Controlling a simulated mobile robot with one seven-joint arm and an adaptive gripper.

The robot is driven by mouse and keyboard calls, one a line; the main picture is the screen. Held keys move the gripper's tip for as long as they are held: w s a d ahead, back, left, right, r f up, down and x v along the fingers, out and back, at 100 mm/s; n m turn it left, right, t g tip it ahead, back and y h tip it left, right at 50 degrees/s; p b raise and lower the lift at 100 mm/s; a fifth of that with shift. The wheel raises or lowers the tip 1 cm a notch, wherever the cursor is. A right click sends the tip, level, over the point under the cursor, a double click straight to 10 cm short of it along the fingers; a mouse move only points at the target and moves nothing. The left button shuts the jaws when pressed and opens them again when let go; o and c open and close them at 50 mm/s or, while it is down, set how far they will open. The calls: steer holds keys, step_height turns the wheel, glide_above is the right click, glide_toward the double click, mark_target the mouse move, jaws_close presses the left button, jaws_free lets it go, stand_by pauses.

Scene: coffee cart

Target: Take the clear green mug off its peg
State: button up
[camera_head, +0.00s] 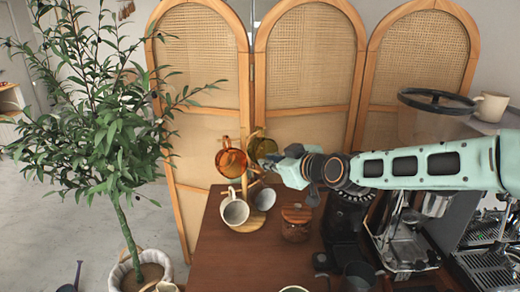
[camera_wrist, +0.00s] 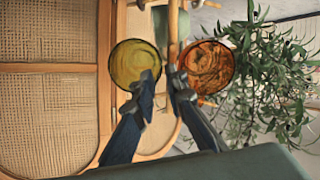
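The clear green mug (camera_head: 262,145) hangs on the mug stand, right of the orange mug; in the wrist view the green mug (camera_wrist: 131,62) is left of the wooden post (camera_wrist: 173,30), its round end facing the camera. My gripper (camera_head: 280,163) is close beside it on its right in the head view. In the wrist view my gripper (camera_wrist: 160,78) has its fingertips apart, the left one overlapping the mug's lower right edge and the right one by the post. The mug's handle and peg are hidden, and contact cannot be told.
The orange mug (camera_head: 231,162) hangs close by, also right of the post in the wrist view (camera_wrist: 207,66). Lower on the stand are a white mug (camera_head: 235,211) and another pale mug (camera_head: 264,198). A wood-lidded jar (camera_head: 296,224) stands right. Rattan screens (camera_head: 305,60) rise behind.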

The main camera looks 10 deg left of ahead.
mark_target(252, 157)
steer(key=x, duration=0.7)
steer(key=shift+r+p, duration=0.15)
steer(key=shift+p, duration=0.2)
steer(key=shift+c, duration=0.5)
jaws_close()
steer(key=shift+r, duration=0.15)
